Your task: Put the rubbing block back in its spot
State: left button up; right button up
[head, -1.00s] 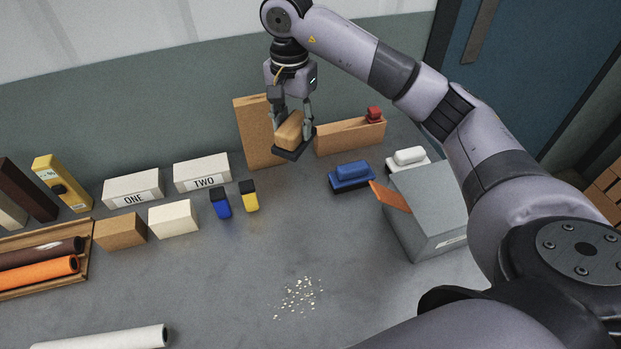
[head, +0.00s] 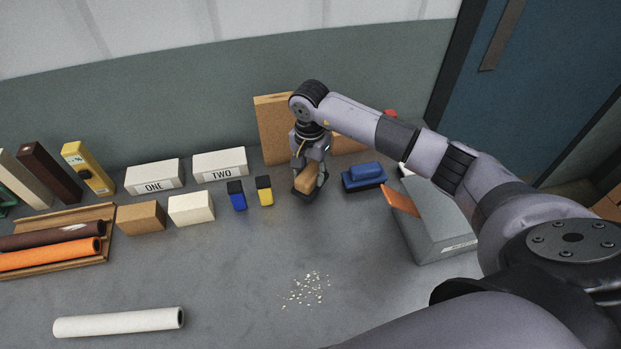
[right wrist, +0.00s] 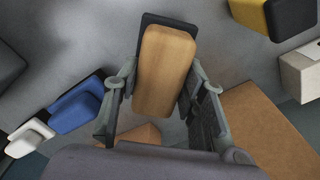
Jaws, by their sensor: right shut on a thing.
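The rubbing block is a tan wooden block on a dark base (head: 308,178). My right gripper (head: 309,174) is shut on its wooden part, low by the counter between the yellow bottle and the blue block. In the right wrist view the rubbing block (right wrist: 166,70) sits between the two fingers (right wrist: 160,95), its dark base showing past the far end. I cannot tell whether the base touches the counter. A blue block on a dark blue base (head: 364,178) stands just right of it. A white one (head: 403,169) is mostly hidden behind my arm. My left gripper is not in view.
A brown board (head: 272,125) leans on the wall behind the gripper. A grey box (head: 435,225) with an orange sheet (head: 401,200) stands right. Blue (head: 237,195) and yellow (head: 265,191) bottles stand left. Pale crumbs (head: 305,289) and a white roll (head: 118,322) lie in front; the counter between is clear.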

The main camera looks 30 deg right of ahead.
notch_tip(320, 180, down, 4)
jog(key=shift+r+p, duration=0.25)
jog(key=shift+p, duration=0.1)
jog(key=shift+f+b, duration=0.2)
jog(key=shift+b, duration=0.1)
jog(key=o, duration=1.2)
jog(key=shift+r, duration=0.15)
